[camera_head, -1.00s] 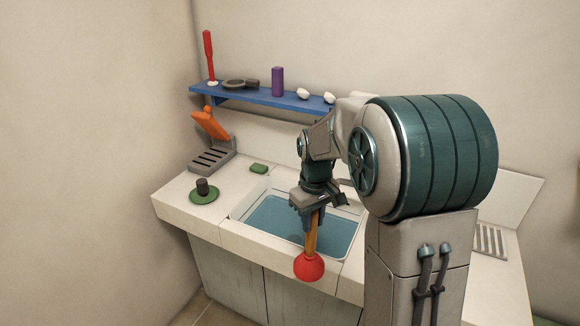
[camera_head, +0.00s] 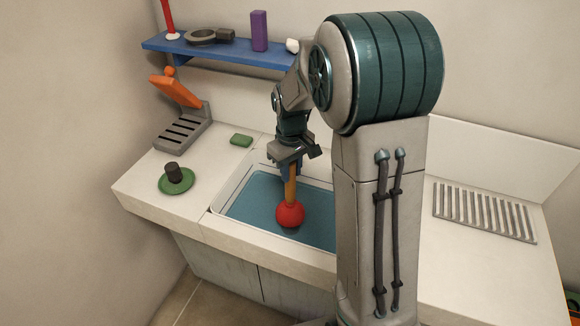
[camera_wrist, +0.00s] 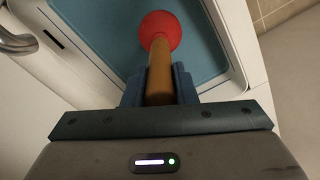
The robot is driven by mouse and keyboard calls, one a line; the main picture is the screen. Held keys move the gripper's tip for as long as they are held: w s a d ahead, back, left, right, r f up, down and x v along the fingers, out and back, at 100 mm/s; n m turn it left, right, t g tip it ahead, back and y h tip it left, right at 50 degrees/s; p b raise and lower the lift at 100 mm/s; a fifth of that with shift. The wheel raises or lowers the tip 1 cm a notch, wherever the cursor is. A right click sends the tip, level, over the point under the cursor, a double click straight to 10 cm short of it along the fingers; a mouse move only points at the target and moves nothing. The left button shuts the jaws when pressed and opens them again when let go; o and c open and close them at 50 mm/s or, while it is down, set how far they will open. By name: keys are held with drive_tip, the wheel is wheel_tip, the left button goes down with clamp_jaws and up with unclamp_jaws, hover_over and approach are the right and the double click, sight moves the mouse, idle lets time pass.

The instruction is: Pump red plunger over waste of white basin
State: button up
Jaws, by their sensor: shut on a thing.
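My gripper (camera_head: 290,168) is shut on the wooden handle of the red plunger (camera_head: 290,214). The plunger hangs with its red cup down, over the basin. In the wrist view, the handle runs from between the fingers (camera_wrist: 159,88) to the red cup (camera_wrist: 160,28). The white basin (camera_head: 226,190) is set in the counter and holds blue-green water. The waste is not visible. I cannot tell whether the cup touches the water.
A steel tap (camera_wrist: 18,38) shows at the wrist view's left edge. A green dish with a dark cup (camera_head: 176,180), a green sponge (camera_head: 241,140) and a grey rack with an orange item (camera_head: 182,130) are left of the basin. A blue shelf (camera_head: 225,52) hangs behind.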

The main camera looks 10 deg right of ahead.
drive_tip(key=shift+f+b, duration=1.9)
drive_tip(key=shift+f, duration=0.85)
drive_tip(key=shift+f+b, duration=0.4)
drive_tip(key=shift+f, duration=0.2)
drive_tip(key=shift+r, duration=0.15)
wheel_tip(320, 180, up, 7)
drive_tip(key=p, duration=0.5)
idle(0.5)
drive_tip(key=shift+f+b, duration=2.25)
drive_tip(key=shift+f, duration=0.8)
drive_tip(key=shift+s+f+b, duration=0.1)
drive_tip(key=shift+f+b, duration=0.35)
drive_tip(key=shift+f, duration=0.15)
